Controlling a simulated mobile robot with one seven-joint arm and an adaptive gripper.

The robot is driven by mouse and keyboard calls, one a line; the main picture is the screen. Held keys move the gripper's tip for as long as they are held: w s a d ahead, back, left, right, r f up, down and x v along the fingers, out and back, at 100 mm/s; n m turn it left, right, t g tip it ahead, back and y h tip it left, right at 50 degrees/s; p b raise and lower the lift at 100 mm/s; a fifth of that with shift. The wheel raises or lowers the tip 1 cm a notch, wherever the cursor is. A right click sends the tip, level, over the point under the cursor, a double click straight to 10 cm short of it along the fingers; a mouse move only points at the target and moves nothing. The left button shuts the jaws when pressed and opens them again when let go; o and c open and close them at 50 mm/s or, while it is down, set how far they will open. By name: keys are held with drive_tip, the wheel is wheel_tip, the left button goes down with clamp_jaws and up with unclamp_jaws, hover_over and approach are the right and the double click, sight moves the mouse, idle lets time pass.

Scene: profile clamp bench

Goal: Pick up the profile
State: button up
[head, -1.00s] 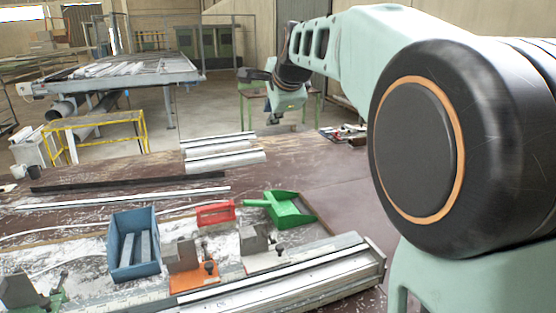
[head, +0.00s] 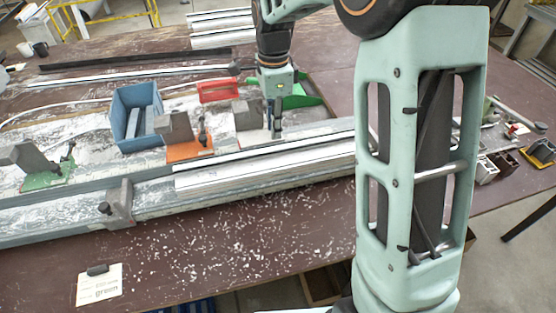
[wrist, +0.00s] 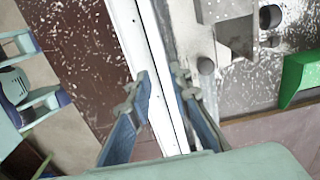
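A long pale metal profile (head: 290,163) lies along the front of the bench in the head view, on a grey rail bed. In the wrist view the profile (wrist: 150,50) runs from the top edge down between my fingers. My gripper (head: 277,130) points down near the right part of the profile, behind its far edge in the head picture. In the wrist view my gripper (wrist: 162,84) is open, with one blue-grey finger on each side of the profile. I cannot tell how high the fingertips are above it. My arm hides the profile's right end.
Clamps on orange (head: 190,150), white (head: 248,138) and green (head: 45,178) bases stand behind the rail. A blue bin (head: 122,138), red tool (head: 217,90) and green dustpan (head: 305,100) lie behind. A card (head: 100,290) reading "green" lies in front.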

sight(275, 147)
drive_tip(key=shift+w+d+f+p, duration=0.1)
drive_tip(key=shift+f+p, duration=0.15)
drive_tip(key=shift+f, duration=1.55)
drive_tip(key=shift+w+f+p, duration=0.1)
drive_tip(key=shift+f+p, duration=0.1)
drive_tip(key=shift+f, duration=1.55)
clamp_jaws()
drive_tip(key=shift+r, duration=0.1)
